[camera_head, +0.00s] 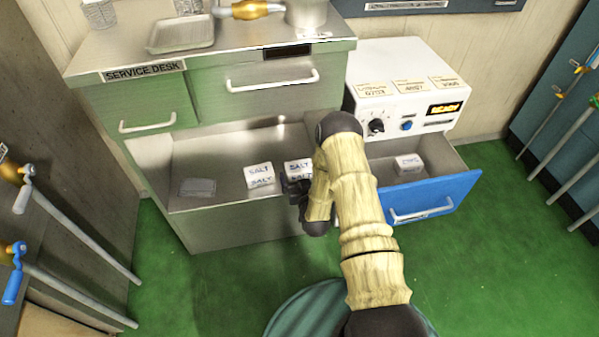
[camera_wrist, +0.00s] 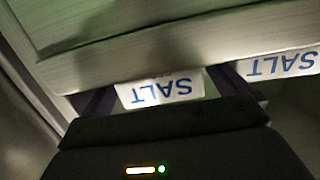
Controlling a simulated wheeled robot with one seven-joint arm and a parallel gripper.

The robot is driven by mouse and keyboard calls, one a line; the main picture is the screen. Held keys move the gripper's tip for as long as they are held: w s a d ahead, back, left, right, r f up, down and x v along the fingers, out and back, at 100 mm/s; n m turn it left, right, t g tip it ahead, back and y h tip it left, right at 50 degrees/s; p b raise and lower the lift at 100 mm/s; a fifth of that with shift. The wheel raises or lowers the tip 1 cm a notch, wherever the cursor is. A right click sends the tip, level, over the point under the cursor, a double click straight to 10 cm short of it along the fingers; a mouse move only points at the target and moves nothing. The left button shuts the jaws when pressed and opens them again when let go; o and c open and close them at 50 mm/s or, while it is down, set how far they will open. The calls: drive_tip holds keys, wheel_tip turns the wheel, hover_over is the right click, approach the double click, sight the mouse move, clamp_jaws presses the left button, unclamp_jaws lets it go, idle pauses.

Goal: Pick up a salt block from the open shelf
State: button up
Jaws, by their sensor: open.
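Two white salt blocks with blue lettering sit side by side on the open shelf in the head view: the left salt block (camera_head: 260,174) and the right salt block (camera_head: 297,166). My gripper (camera_head: 297,184) is at the shelf's front, at the right salt block, and partly covers it. In the wrist view, the open fingers stand on either side of one salt block (camera_wrist: 160,90), whose lettering appears upside down. Another salt block (camera_wrist: 282,64) shows outside the right finger. I cannot tell whether the fingers touch the block.
The open shelf (camera_head: 222,160) lies under the service desk's drawers and also holds a grey flat item (camera_head: 197,187) at left. An open blue drawer (camera_head: 430,196) with a white block (camera_head: 409,164) inside projects to the right. The desk's metal edge (camera_wrist: 140,62) spans above the fingers.

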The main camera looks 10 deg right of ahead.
sight(298, 168)
drive_tip(key=w+b, duration=0.1)
drive_tip(key=w+f+b, duration=0.1)
drive_tip(key=w, duration=0.1)
drive_tip(key=shift+w+d, duration=0.1)
drive_tip(key=shift+w, duration=0.5)
drive_tip(key=shift+r, duration=0.1)
drive_tip(key=c, duration=1.2)
drive_tip(key=shift+o, duration=0.2)
